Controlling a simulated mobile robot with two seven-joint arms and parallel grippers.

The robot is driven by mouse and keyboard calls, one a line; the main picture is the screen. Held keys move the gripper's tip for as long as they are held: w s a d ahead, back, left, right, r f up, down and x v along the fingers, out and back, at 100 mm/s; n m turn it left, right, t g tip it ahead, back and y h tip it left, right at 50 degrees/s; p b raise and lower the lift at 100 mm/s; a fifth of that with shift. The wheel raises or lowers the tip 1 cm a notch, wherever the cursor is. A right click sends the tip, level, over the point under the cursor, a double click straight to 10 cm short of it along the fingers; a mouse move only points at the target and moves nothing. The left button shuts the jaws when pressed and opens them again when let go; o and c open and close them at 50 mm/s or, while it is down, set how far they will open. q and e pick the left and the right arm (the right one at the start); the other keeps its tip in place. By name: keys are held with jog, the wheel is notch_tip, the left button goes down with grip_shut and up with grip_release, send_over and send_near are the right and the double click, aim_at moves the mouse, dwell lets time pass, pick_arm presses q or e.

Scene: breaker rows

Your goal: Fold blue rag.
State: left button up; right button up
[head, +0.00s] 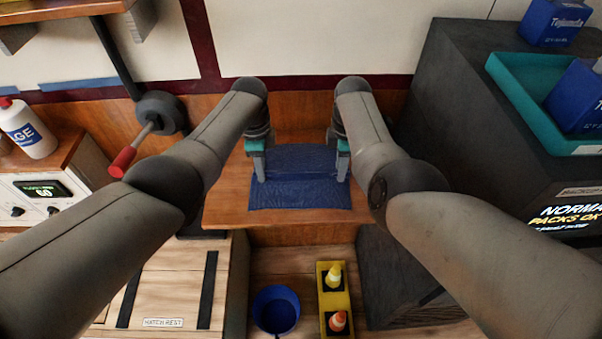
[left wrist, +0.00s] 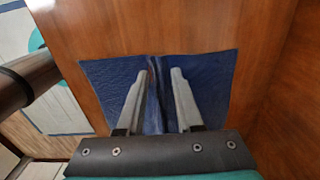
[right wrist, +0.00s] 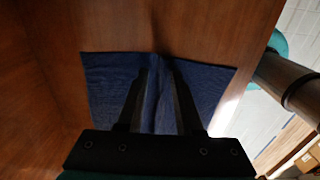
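The blue rag (head: 300,195) lies on the wooden shelf, with a raised crease running across its middle between my two grippers. My left gripper (head: 260,177) is at the rag's left edge and my right gripper (head: 343,175) at its right edge, both pointing down. In the left wrist view, the left gripper's fingers (left wrist: 160,72) stand apart on either side of the crease in the rag (left wrist: 210,85). In the right wrist view, the right gripper's dark fingers (right wrist: 158,73) also stand apart around the crease in the rag (right wrist: 105,80). Neither finger pair looks closed on the cloth.
The wooden shelf (head: 230,212) has bare wood around the rag. A dark cabinet with a teal tray (head: 520,95) stands at right. A red-handled lever (head: 135,150) and white bottle (head: 28,130) are at left. A blue bucket (head: 275,310) and yellow holder (head: 333,305) are below.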

pick_arm(q)
grip_shut()
pick_arm(e)
grip_shut()
dwell(0.5)
pick_arm(q)
jog(key=shift+r, duration=0.15)
pick_arm(e)
jog(key=shift+r, duration=0.1)
